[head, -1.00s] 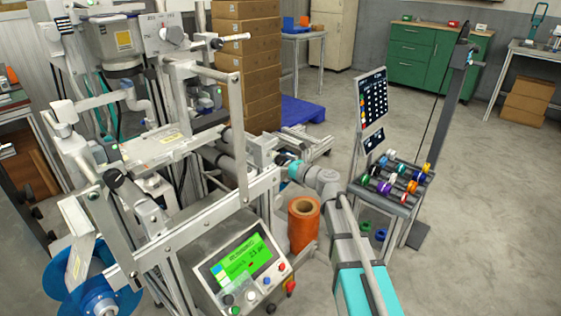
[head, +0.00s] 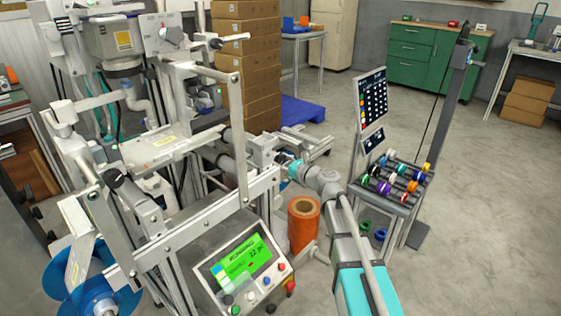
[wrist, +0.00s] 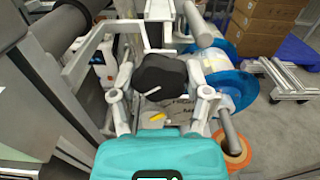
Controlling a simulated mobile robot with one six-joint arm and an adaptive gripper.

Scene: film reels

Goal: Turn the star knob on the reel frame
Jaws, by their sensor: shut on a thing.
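The black star knob (wrist: 160,73) shows in the middle of the wrist view, with a thin pale line on its front face. My gripper (wrist: 160,92) is shut on it, with one finger on its left side and one on its right. In the head view my gripper (head: 281,159) reaches from the right to the reel frame (head: 205,215). The knob cannot be made out there behind my gripper and the frame parts.
A control box with a green display (head: 240,257) is on the frame's near side. An orange reel (head: 303,222) stands below my wrist. A rack of coloured spools (head: 395,183) stands to the right. Open floor lies beyond it.

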